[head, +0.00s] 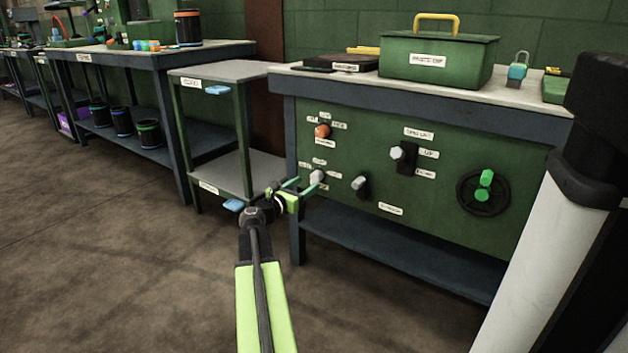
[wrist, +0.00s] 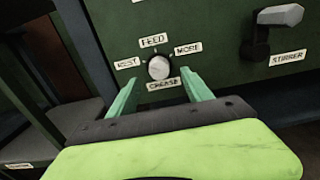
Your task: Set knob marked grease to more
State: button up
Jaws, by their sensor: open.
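The grease knob (wrist: 158,67) is a round, pale grey knob on a green panel. In the wrist view its labels read REST at left, FEED above, MORE at right and GREASE below. A small mark near its top seems to point toward FEED, but this is hard to tell. In the head view the knob (head: 317,176) is at the lower left of the panel. My gripper (wrist: 160,88) is open, its two green fingers pointing at the panel on either side below the knob. In the head view my gripper (head: 298,185) is just left of the knob. Contact cannot be told.
A grey lever marked STIRRER (wrist: 262,42) sticks out right of the knob. An orange knob (head: 322,131) is above, a slider (head: 397,153) and a green-handled wheel (head: 483,194) are farther right. A two-level shelf stand (head: 243,160) is at the left. The front floor is clear.

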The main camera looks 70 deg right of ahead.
aim_at(315, 179)
jog(key=x, duration=0.5)
jog(key=shift+d, duration=0.15)
grip_shut()
jog(key=shift+s+d, duration=0.1)
jog(key=shift+d, duration=0.15)
jog(key=shift+a, duration=0.25)
